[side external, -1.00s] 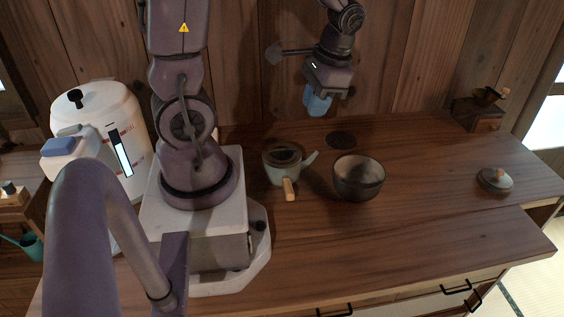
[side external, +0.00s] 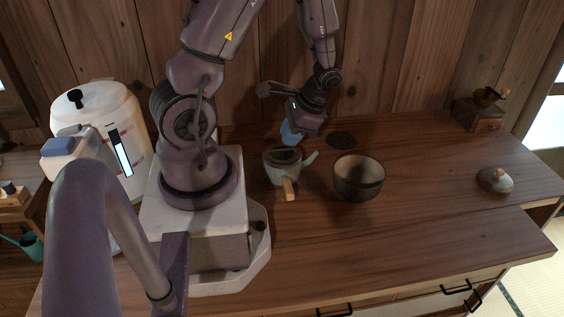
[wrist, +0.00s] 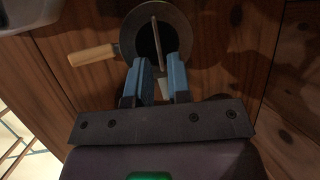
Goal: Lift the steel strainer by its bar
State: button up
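The teapot (side external: 281,172) stands on the wooden counter, with a wooden side handle (side external: 289,190) and a short spout. My gripper (wrist: 158,62) is open and empty, with two blue fingers over the near side of the opening. In the side external view, my gripper (side external: 289,138) is just above and behind the teapot. The strainer is hard to make out there.
A dark bowl (side external: 359,180) stands close to the teapot's right. A lid with a knob (side external: 495,181) and a wooden grinder (side external: 479,113) are far right. The counter's front right is clear.

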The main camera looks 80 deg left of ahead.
aim_at(283, 146)
jog(key=x, duration=0.4)
jog(key=shift+d+f, duration=0.1)
grip_shut()
